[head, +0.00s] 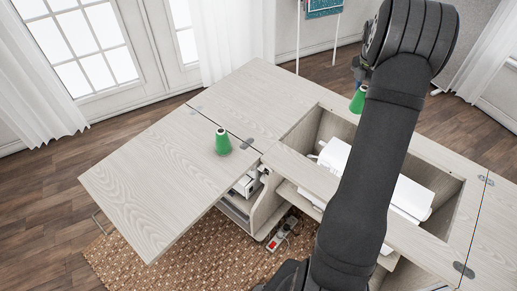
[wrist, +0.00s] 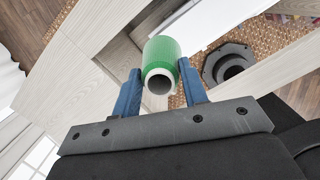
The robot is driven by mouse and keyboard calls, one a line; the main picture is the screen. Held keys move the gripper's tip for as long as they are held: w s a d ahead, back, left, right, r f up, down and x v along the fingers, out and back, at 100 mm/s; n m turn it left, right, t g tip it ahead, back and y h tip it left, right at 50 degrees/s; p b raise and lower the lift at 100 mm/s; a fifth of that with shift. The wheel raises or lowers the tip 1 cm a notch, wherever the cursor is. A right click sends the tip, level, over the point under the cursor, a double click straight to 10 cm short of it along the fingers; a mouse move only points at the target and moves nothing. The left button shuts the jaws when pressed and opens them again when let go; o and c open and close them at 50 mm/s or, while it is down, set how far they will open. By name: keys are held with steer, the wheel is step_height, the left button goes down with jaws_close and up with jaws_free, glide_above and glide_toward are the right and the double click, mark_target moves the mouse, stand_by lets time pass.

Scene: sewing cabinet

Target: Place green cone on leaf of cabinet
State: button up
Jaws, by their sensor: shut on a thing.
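A green cone (head: 222,142) stands upright on the folded-out left leaf (head: 150,185) of the cabinet, near the hinge seam. A second green cone (head: 358,101) hangs above the cabinet top, at the back of the open well. It also shows in the wrist view (wrist: 161,50), with its hollow white-rimmed end towards the camera. My gripper (wrist: 160,70) is shut on this second cone, with a blue finger on each side. In the head view my arm hides most of the gripper.
The open well (head: 435,185) in the cabinet top holds a white machine (head: 335,153), partly hidden by my arm. Most of the left leaf is clear. A power strip (head: 280,236) lies on the woven rug (head: 200,262) below.

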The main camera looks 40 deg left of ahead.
steer(key=s+a+n, duration=0.2)
steer(key=s+a, duration=0.3)
steer(key=a, duration=0.5)
steer(key=s+a+n+y, duration=0.15)
steer(key=s+a, duration=0.35)
steer(key=a, duration=0.5)
steer(key=s+a+n+h, duration=0.1)
steer(key=s+a+n, duration=0.1)
steer(key=s+a, duration=0.5)
steer(key=s+a+n, duration=0.4)
steer(key=s+a, duration=1)
steer(key=a, duration=0.2)
steer(key=s+a+f+y, duration=0.1)
steer(key=s+a+f, duration=0.6)
steer(key=a+f, duration=0.2)
steer(key=shift+f, duration=1.05)
steer(key=shift+s+a+f+m, duration=0.1)
steer(key=shift+f+m, duration=0.05)
steer(key=shift+m, duration=0.1)
steer(key=o, duration=1.3)
steer(key=shift+c, duration=0.2)
